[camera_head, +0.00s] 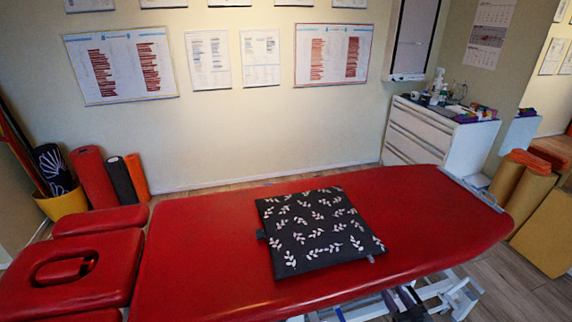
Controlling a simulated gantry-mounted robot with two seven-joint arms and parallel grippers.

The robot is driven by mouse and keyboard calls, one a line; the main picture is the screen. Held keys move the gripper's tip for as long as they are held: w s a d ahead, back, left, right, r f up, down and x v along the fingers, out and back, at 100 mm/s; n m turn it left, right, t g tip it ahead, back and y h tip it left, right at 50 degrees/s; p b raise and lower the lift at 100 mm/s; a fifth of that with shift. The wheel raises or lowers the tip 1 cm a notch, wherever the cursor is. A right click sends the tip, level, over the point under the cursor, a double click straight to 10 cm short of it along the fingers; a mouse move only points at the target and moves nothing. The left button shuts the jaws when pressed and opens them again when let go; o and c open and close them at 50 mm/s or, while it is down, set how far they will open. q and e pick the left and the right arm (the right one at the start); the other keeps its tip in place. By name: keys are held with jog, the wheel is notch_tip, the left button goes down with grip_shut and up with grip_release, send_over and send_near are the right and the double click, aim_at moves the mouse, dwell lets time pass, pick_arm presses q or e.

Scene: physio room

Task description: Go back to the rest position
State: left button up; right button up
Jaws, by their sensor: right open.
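A dark grey cushion (318,231) with a white leaf pattern lies flat on the red treatment table (205,250), near its middle. Small fabric tabs stick out at its left and lower right edges. My left gripper is not in view.
The table's headrest (75,265) with a face hole is at the left. A white drawer cabinet (430,137) with bottles on top is at the back right. Rolled mats (93,175) lean at the back left.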

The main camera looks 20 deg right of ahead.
jog(key=s+a+r+m+g+y+p, duration=0.1)
jog(key=s+a+r+g+p, duration=0.15)
jog(key=s+a, duration=0.55)
jog(key=s+a+r+g+p, duration=0.1)
jog(key=s+a+g+p, duration=0.25)
jog(key=a, duration=0.75)
jog(key=s+a+r+n+g+p, duration=0.1)
jog(key=s+a+r+n+g, duration=0.1)
jog(key=s+g, duration=0.35)
jog(key=s+a+r+n+g+p, duration=0.2)
jog(key=s+r+g, duration=0.1)
jog(key=s, duration=0.5)
notch_tip(320, 180, up, 37)
jog(key=p, duration=3.6)
jog(key=shift+a+f+p, duration=0.2)
jog(key=shift+a+p, duration=0.05)
jog(key=shift+p, duration=0.15)
jog(key=shift+s+t, duration=0.1)
jog(key=shift+t, duration=0.15)
